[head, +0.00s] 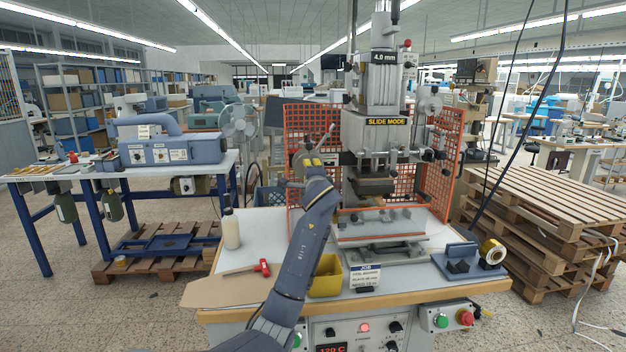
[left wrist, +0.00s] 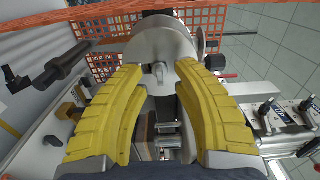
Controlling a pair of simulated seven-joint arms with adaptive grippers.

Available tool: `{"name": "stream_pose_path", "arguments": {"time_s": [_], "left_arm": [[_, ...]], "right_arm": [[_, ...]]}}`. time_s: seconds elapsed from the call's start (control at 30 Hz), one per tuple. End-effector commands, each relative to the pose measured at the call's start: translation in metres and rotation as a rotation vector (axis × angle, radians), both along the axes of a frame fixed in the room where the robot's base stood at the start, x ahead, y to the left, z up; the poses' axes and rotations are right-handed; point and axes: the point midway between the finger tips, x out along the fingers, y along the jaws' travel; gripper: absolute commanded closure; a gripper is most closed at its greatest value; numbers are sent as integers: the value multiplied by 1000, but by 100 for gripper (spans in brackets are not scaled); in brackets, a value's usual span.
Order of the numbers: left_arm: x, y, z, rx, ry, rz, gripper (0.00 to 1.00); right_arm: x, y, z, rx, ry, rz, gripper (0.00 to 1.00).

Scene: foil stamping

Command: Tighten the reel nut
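The reel (left wrist: 160,45) is a grey metal disc straight ahead in the left wrist view. A small light-grey nut (left wrist: 158,73) stands out from its middle. My left gripper (left wrist: 160,75) has its two yellow fingers apart, one on each side of the nut. I see a gap on both sides and cannot tell the remaining depth between fingertips and nut. In the head view my left gripper (head: 312,165) is up at the left side of the press, in front of the grey reel (head: 301,158), which it partly hides. My right gripper is in neither view.
The stamping press (head: 383,130) stands right of my left gripper, with an orange mesh guard (head: 300,120) behind.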

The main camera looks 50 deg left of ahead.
Motion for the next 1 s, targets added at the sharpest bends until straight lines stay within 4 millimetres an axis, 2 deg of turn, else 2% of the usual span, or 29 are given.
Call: {"name": "stream_pose_path", "arguments": {"time_s": [0.3, 0.5, 0.7, 1.0], "left_arm": [[-31, -47, -1, -1, -2, -2, 72], [-47, -70, -1, -2, -1, -1, 72], [-56, -83, 0, -1, -1, 0, 72], [-59, -86, -1, -1, 1, 1, 72]], "right_arm": [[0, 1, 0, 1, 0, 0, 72], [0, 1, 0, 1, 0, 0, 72], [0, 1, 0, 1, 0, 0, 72], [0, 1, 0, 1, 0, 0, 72]]}}
